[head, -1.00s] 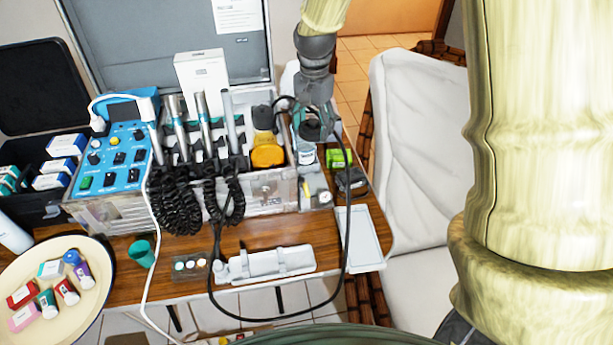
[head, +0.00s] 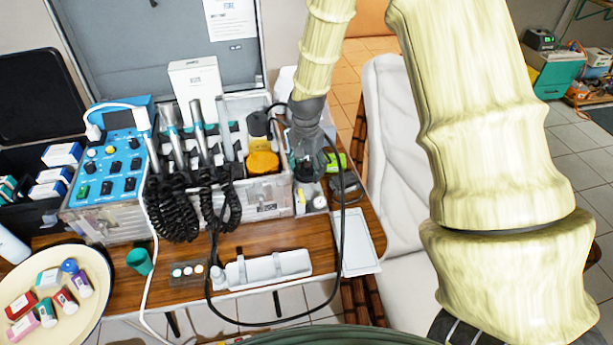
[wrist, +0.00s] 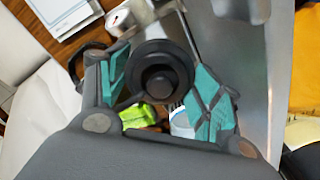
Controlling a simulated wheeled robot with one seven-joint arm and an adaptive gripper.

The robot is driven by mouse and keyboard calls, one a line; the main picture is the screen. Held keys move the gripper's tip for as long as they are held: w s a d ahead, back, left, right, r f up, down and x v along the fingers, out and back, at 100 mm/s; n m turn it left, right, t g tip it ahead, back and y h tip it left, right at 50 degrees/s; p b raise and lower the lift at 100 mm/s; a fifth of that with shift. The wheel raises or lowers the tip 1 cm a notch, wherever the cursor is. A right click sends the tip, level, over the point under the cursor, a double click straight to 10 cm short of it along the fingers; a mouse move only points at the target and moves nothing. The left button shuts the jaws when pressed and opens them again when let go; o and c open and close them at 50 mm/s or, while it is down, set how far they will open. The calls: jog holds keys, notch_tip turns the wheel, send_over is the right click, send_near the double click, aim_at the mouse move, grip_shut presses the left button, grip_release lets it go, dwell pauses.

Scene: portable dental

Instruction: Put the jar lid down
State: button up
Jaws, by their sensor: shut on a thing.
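The jar lid (wrist: 163,78) is a round black disc with a raised knob. In the wrist view it sits between the teal finger pads of my gripper (wrist: 163,88), which is shut on it. In the head view my gripper (head: 308,168) points down at the right end of the clear case, above small items there; the lid is mostly hidden by the fingers. A whitish container (wrist: 181,122), perhaps the jar, shows partly below the lid in the wrist view. I cannot tell whether the lid touches anything.
A bright green item (head: 335,162) and a dark pouch-like item (head: 345,184) lie right of my gripper. A pale tray (head: 357,243) lies empty at the table's front right. A black cable loops nearby.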

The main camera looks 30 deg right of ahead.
aim_at(306, 170)
jog(key=shift+f+p, duration=0.3)
jog(key=shift+f, duration=1.75)
jog(key=shift+f, duration=0.65)
jog(key=o, duration=0.7)
jog(key=shift+r+b, duration=0.9)
jog(key=shift+r, duration=5.75)
